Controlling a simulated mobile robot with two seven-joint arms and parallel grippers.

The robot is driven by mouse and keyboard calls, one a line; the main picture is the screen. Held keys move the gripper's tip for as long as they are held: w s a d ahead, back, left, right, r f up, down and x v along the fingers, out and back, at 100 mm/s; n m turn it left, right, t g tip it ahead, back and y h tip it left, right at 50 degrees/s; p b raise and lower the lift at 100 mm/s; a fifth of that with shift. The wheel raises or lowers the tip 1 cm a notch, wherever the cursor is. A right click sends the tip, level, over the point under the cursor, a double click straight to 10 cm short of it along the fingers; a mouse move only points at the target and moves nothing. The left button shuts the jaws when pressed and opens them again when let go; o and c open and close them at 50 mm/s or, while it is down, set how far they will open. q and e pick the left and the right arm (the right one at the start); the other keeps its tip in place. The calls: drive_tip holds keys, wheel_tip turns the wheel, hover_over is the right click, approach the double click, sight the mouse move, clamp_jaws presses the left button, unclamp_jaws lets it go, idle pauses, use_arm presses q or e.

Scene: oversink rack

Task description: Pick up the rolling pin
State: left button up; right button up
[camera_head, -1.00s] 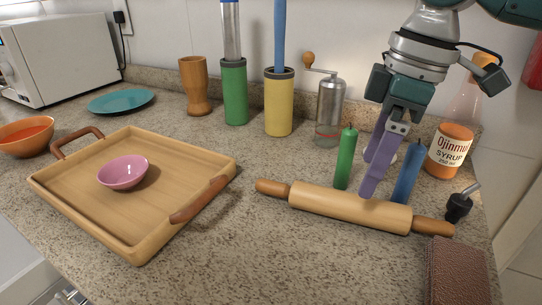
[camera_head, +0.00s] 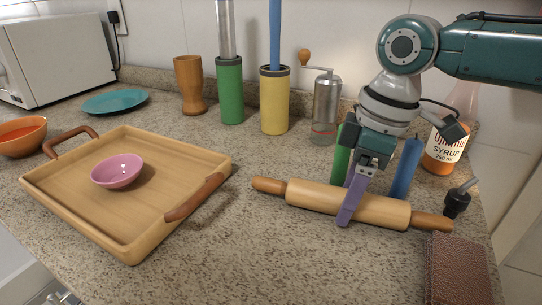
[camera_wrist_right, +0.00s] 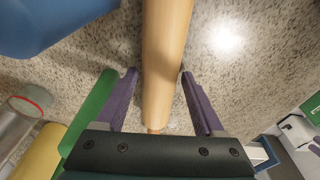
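The rolling pin (camera_head: 385,211) lies on the speckled counter, with a pale wooden body and darker brown handles. My right gripper (camera_head: 346,203) is lowered over its body, one purple finger in front and the other behind, partly hidden by the pin. In the right wrist view, the pin (camera_wrist_right: 166,40) runs between the two purple fingers, with a narrow gap on each side. The right gripper (camera_wrist_right: 159,73) is open around the pin. My left gripper is not in view.
A green candle-like stick (camera_head: 341,160) and a blue one (camera_head: 405,170) stand close behind the gripper. A syrup bottle (camera_head: 440,158) and a dark pourer (camera_head: 456,204) are at the right. A brown book-like block (camera_head: 457,270) lies near the right handle. A wooden tray (camera_head: 140,240) stands left.

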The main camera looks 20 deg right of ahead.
clamp_jaws()
idle(0.3)
drive_tip(key=shift+r, duration=0.15)
